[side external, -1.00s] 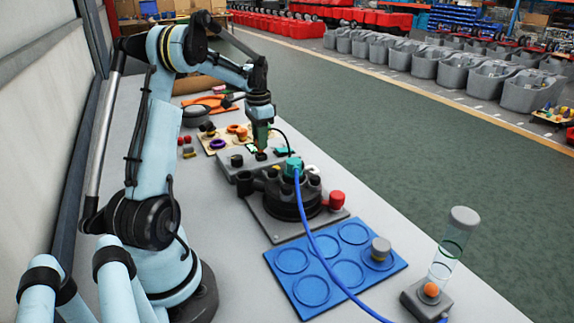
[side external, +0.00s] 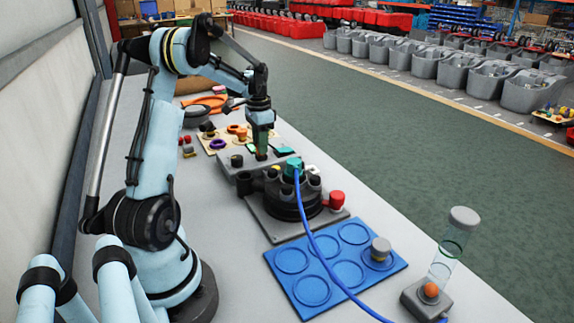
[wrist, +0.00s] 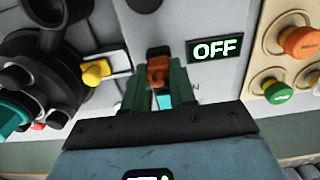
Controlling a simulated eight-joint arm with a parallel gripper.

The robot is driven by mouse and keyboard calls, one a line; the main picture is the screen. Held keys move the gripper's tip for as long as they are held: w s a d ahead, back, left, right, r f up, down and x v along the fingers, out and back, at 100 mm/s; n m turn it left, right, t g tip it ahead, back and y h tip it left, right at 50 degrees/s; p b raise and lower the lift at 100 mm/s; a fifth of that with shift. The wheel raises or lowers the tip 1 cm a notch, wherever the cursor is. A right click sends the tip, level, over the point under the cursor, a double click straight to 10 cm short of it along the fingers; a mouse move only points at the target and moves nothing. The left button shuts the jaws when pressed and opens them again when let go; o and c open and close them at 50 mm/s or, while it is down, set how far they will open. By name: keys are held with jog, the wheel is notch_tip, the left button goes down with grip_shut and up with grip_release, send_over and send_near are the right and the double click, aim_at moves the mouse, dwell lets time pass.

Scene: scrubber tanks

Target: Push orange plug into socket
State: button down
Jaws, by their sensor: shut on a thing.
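My gripper (wrist: 157,88) has green fingers, closed around the orange plug (wrist: 159,70) in the wrist view. The far end of the plug meets a dark slot-like part, probably the socket (wrist: 159,51), on the grey box (wrist: 205,14). How deep the plug sits cannot be told. A lit display (wrist: 215,49) beside it reads OFF. In the side view, my gripper (side external: 261,155) points down with its fingertips at the top of the grey box (side external: 228,163); the plug is mostly hidden between the fingers there.
A black round unit (side external: 288,205) with a teal connector (side external: 292,167) and blue hose stands close in front. A yellow plug (wrist: 95,72) is left of my fingers. A board with coloured knobs (wrist: 262,25) is to the right. A blue tray (side external: 322,268) lies nearer the camera.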

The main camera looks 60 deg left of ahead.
jog(key=shift+f, duration=0.15)
jog(key=shift+c, duration=1.8)
grip_release()
jog(key=shift+r, duration=4.25)
